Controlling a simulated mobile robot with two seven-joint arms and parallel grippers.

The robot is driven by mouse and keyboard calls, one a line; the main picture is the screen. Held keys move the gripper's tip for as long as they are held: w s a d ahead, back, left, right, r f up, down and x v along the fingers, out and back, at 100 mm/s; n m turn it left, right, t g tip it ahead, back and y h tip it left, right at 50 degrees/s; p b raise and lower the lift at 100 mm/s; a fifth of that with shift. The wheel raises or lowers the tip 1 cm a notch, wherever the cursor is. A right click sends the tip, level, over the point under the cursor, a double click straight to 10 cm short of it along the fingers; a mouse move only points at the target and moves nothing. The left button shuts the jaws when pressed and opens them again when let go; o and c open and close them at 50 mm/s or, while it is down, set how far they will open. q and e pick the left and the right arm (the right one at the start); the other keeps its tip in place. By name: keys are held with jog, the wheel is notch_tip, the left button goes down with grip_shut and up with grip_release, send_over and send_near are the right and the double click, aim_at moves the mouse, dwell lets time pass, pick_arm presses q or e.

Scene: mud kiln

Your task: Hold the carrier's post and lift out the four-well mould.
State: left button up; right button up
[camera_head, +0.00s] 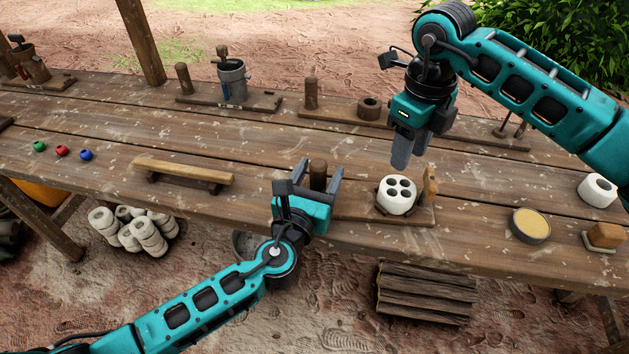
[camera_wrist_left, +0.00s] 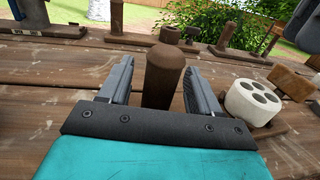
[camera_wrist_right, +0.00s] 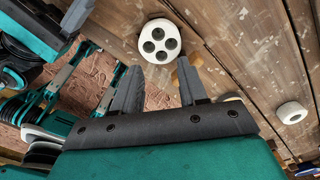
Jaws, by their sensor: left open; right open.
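The four-well mould (camera_head: 397,195), a white round block with four dark holes, sits on the wooden carrier (camera_head: 357,214) near the table's front edge. The carrier's post (camera_head: 318,174), a dark round-topped wooden peg, stands at the carrier's left end. My left gripper (camera_head: 314,176) is open, with a finger on either side of the post; the post also shows between the fingers in the left wrist view (camera_wrist_left: 163,75). My right gripper (camera_head: 404,158) is open and empty, pointing down above the mould. The mould also shows beyond its fingers in the right wrist view (camera_wrist_right: 159,40).
A small wooden block (camera_head: 430,183) stands on the carrier just right of the mould. A round tan-filled dish (camera_head: 530,225) and a white ring (camera_head: 597,190) are to the right. A low wooden bar (camera_head: 184,173) lies left. Posts and a grey pot (camera_head: 233,80) line the back.

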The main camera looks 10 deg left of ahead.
pick_arm(q)
grip_shut()
dwell(0.6)
dwell(0.5)
